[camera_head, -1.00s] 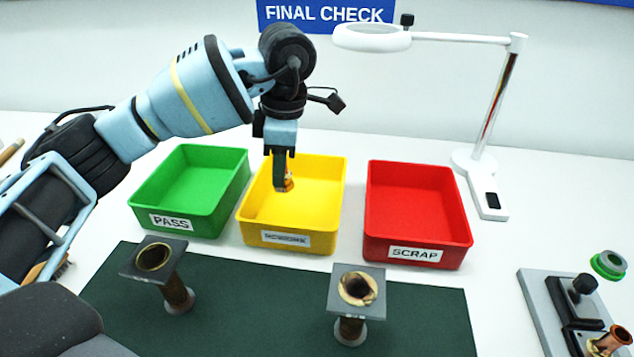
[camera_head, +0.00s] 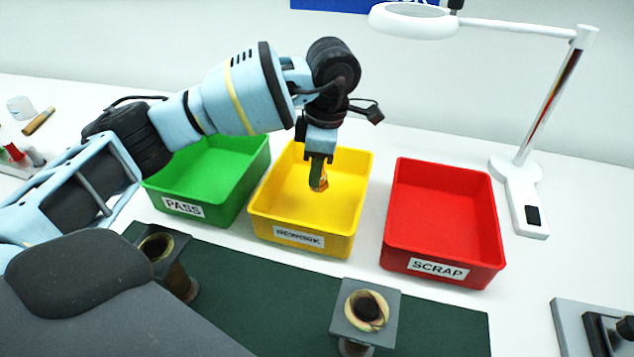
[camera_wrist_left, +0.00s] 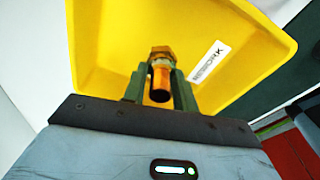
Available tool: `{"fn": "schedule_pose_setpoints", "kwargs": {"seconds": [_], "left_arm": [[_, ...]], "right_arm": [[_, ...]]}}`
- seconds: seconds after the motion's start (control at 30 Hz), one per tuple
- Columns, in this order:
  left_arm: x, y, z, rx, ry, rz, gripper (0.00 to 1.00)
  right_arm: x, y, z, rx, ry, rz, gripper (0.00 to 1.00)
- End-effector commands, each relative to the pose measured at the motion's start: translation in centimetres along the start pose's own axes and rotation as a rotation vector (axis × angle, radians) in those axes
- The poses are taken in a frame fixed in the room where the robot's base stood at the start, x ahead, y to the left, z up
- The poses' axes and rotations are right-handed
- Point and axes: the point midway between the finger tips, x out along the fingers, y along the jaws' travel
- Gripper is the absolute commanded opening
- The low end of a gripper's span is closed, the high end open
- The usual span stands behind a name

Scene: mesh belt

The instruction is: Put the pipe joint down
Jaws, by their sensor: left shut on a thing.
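My left gripper (camera_head: 318,182) points down into the yellow REWORK bin (camera_head: 300,222). It is shut on the pipe joint (camera_head: 323,180), a small copper and brass piece mostly hidden by the fingers in the head view. In the left wrist view the joint (camera_wrist_left: 161,80) sits between the two green fingers (camera_wrist_left: 160,90), its open copper end toward the camera and a brass hex part beyond. The yellow bin (camera_wrist_left: 105,50) lies behind it; I cannot tell whether the joint touches the bin floor. My right gripper is not in view.
The green PASS bin (camera_head: 222,170) stands left of the yellow bin, and the red SCRAP bin (camera_head: 442,215) right. Two stands (camera_head: 365,312) (camera_head: 170,262) are on the dark green mat (camera_head: 270,300). A white magnifier lamp (camera_head: 522,180) stands back right.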

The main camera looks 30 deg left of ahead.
Motion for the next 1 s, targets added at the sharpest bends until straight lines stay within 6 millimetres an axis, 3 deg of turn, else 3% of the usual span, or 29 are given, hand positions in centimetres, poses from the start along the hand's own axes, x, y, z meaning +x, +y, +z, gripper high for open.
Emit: {"fn": "schedule_pose_setpoints", "kwargs": {"seconds": [0.23, 0.5, 0.9, 0.93, 1.0], "left_arm": [[0.5, 0.0, 0.1, 0.000, -0.001, 0.001, 0.00], [3.7, 0.0, 0.4, 0.000, 0.000, 0.000, 0.00], [4.2, 0.0, 0.5, 0.000, -0.001, 0.001, 0.00], [4.2, 0.0, 0.5, 0.000, -0.001, 0.001, 0.32], [4.2, 0.0, 0.5, 0.000, -0.001, 0.001, 0.41]], "right_arm": [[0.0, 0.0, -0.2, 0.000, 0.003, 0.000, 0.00], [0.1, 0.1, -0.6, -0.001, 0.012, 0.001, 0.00], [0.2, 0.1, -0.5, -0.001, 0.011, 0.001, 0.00], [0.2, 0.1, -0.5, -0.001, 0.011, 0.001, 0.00], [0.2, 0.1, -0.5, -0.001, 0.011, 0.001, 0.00]]}}
